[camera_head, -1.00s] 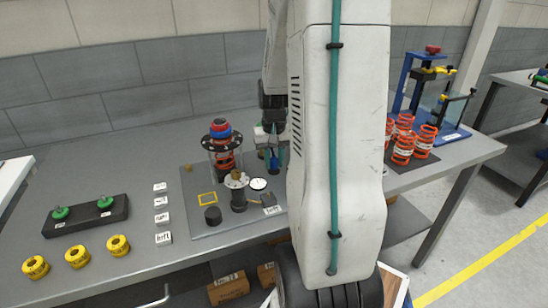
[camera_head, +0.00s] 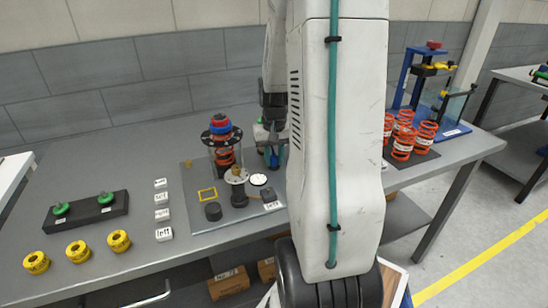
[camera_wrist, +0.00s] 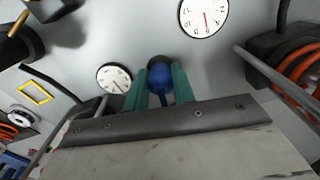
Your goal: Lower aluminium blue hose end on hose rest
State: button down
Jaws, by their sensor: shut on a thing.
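My gripper (camera_wrist: 161,92) is shut on the blue hose end (camera_wrist: 159,76), which sits between its two green fingers in the wrist view. The hose end has a dark round tip. In the head view my gripper (camera_head: 270,150) is at the right rear of the grey fixture plate, partly behind my arm, with a bit of blue hose end (camera_head: 273,160) showing. I cannot pick out the hose rest for certain, nor tell whether the hose end touches anything below it.
A strut with an orange spring (camera_head: 224,155) stands left of my gripper, with a brass-topped dark post (camera_head: 237,188) in front. A white dial (camera_head: 258,180) is close by; two dials (camera_wrist: 203,16) show in the wrist view. Orange springs (camera_head: 404,142) stand at right.

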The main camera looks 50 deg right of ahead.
jog(key=shift+f, duration=0.1)
dwell(0.5)
jog(key=c, duration=1.1)
grip_release()
jog(key=shift+r, duration=3.5)
jog(key=shift+a, duration=0.1)
